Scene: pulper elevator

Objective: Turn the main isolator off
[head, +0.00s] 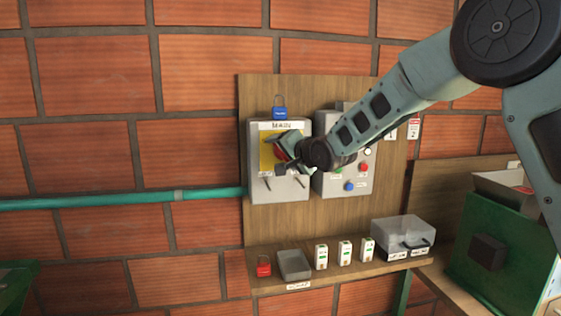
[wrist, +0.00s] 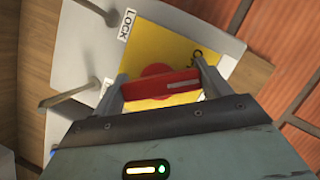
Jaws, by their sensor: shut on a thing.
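The main isolator (head: 256,185) is a grey box marked MAIN on a wooden board, with a yellow plate (head: 266,154). In the wrist view the yellow plate (wrist: 150,45) carries a red handle (wrist: 160,84) on a round red hub. My gripper (wrist: 163,87) is shut on the red handle, one finger at each end of the bar. A LOCK label and part of another label show at the plate's edges. In the head view my gripper (head: 287,151) covers most of the handle, so its angle is hard to tell there.
A blue padlock (head: 280,112) hangs above the isolator. Two pegs stick out of the box's lower front. A grey button box (head: 328,183) stands right beside it. The shelf (head: 330,278) below holds a red padlock (head: 264,267), a grey tray (head: 294,265) and a clear-lidded box (head: 400,233).

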